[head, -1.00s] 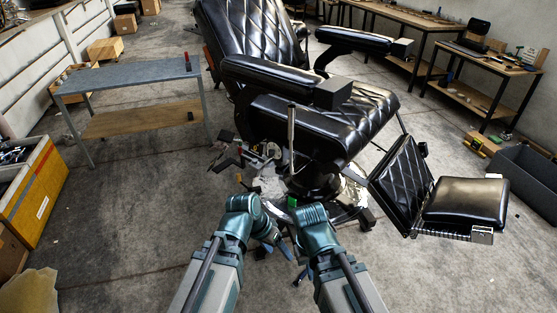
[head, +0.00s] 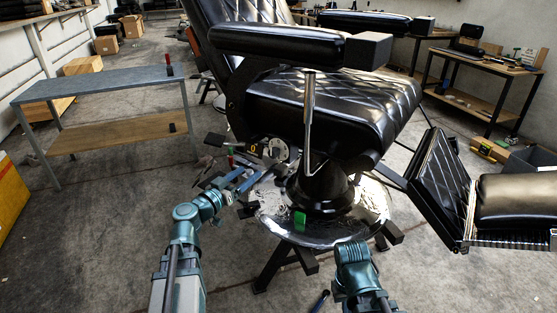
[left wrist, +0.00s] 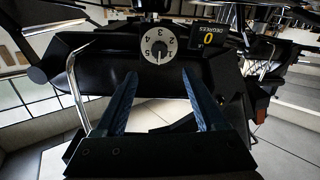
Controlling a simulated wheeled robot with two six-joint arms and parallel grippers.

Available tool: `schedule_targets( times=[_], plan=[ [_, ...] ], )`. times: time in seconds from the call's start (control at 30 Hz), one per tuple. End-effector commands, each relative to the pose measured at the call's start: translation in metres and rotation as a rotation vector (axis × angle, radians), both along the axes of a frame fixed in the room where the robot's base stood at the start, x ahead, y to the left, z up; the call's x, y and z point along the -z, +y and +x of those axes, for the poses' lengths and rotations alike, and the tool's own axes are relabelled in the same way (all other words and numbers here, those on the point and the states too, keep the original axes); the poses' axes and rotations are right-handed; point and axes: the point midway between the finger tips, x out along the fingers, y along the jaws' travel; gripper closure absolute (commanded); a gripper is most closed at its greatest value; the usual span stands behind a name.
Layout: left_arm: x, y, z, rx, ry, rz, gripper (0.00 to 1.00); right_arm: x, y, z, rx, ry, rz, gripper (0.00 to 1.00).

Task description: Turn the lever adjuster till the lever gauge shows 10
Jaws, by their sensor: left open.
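The lever adjuster, seemingly the white numbered dial (left wrist: 157,51), faces my left wrist camera on a dark housing. It also shows in the head view (head: 278,150), low beside the chair's base. The lever gauge, a small black display (left wrist: 208,39) with an orange "0" and the word "DEGREES", is beside the dial; it also shows in the head view (head: 254,150). My left gripper (left wrist: 160,75) is open and empty, its two blue fingers pointing toward the dial from either side, apart from it. In the head view my left gripper (head: 244,181) is left of the base. My right gripper is hidden.
A chrome lever (head: 309,110) stands upright in front of the black barber chair seat (head: 335,105). The round metal base (head: 290,229) carries a green piece (head: 299,218). A footrest (head: 437,185) juts out at right. A grey table (head: 100,84) is at left, with clear floor before it.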

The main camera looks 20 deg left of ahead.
Motion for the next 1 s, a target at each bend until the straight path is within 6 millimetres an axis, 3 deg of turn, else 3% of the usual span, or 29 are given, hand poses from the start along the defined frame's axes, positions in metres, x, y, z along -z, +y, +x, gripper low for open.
schedule_targets(
  times=[0.23,0.7,1.0],
  plan=[
    [-0.001,-0.003,0.012,0.002,0.0,0.0,0.28,-0.001,0.0,0.0,0.0,0.0,0.0,1.0],
    [-0.001,-0.034,0.099,0.004,0.001,-0.001,0.28,-0.001,0.0,0.0,0.0,0.0,0.0,1.0],
    [-0.001,-0.045,0.127,0.002,0.001,-0.001,0.28,-0.001,0.0,0.0,0.0,0.0,0.0,1.0]
  ],
)
